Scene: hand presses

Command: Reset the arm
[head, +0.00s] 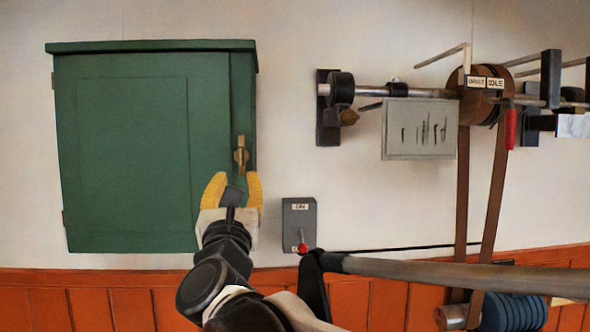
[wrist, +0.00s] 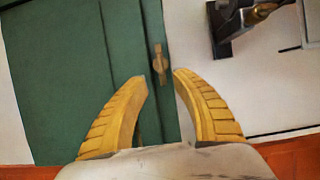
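My gripper (head: 233,182) has two yellow ribbed fingers and is in front of the green wall cabinet (head: 130,150), near the lower right of its door. The fingers also show in the wrist view (wrist: 160,80), spread apart with nothing between them. A brass latch (head: 241,155) sits on the cabinet's right edge, just above the fingertips in the head view. In the wrist view the latch (wrist: 159,64) appears beyond the gap between the tips. The cabinet door is shut. I cannot tell the exact distance from the fingers to the latch.
A grey switch box (head: 299,222) with a red knob is on the wall to the right. A line shaft (head: 415,92) with a wooden pulley, belts and a grey panel (head: 420,128) is further right. A long grey bar (head: 450,274) crosses the lower right. Orange panelling (head: 90,300) runs below.

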